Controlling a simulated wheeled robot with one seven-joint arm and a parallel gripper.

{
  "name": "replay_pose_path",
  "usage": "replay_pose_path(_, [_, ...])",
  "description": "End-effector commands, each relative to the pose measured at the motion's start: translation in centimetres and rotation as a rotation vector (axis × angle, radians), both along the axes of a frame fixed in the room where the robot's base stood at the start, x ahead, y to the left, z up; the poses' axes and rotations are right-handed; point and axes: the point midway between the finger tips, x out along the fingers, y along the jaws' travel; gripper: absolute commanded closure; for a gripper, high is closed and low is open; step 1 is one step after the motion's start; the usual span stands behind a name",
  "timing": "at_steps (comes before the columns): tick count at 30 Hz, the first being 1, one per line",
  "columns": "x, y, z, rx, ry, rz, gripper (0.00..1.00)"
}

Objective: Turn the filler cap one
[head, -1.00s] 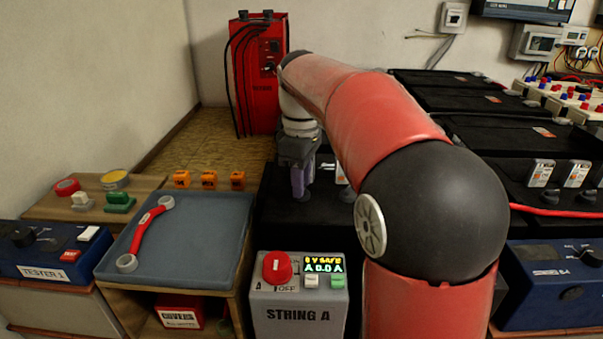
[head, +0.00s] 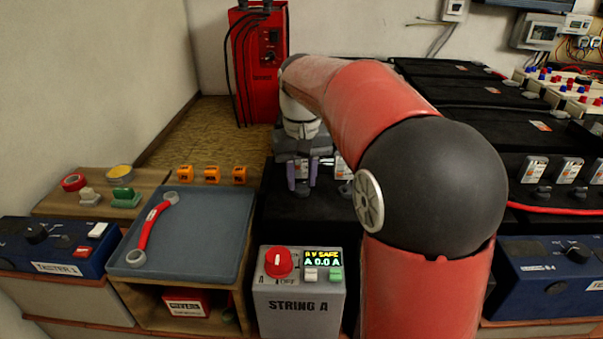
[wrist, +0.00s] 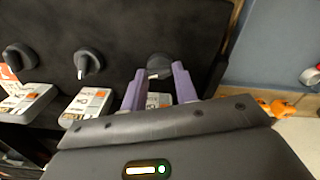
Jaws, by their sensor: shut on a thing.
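A black battery (wrist: 180,20) with a row of dark filler caps fills most of the wrist view. My gripper (wrist: 160,72) has its two purple fingers on either side of the rightmost cap (wrist: 158,62) and is shut on it. A middle cap (wrist: 88,62) and a left cap (wrist: 20,57) stand free, each with a white and orange label tag in front. In the head view my gripper (head: 302,182) points down at the near left battery, and the cap between its fingers is hidden there.
A blue-grey tray (head: 215,262) with a red-handled tool (head: 152,225) lies to the left. Orange blocks (head: 212,174) stand behind it. The grey STRING A box (head: 298,300) stands in front. A red charger (head: 258,70) with black cables is behind.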

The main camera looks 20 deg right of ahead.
Motion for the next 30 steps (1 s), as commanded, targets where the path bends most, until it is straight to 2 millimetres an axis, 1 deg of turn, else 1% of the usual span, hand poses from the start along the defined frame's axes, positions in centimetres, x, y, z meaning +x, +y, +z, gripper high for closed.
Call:
replay_pose_path(6, [0.07, 0.04, 0.09, 0.000, -0.004, -0.162, 0.94])
replay_pose_path(12, [0.07, 0.05, 0.09, 0.000, -0.004, -0.266, 0.94])
replay_pose_path(19, [0.08, 0.05, 0.10, 0.001, -0.005, -0.327, 0.94])
replay_pose_path(30, [0.08, 0.03, 0.11, 0.001, -0.005, -0.342, 0.94])
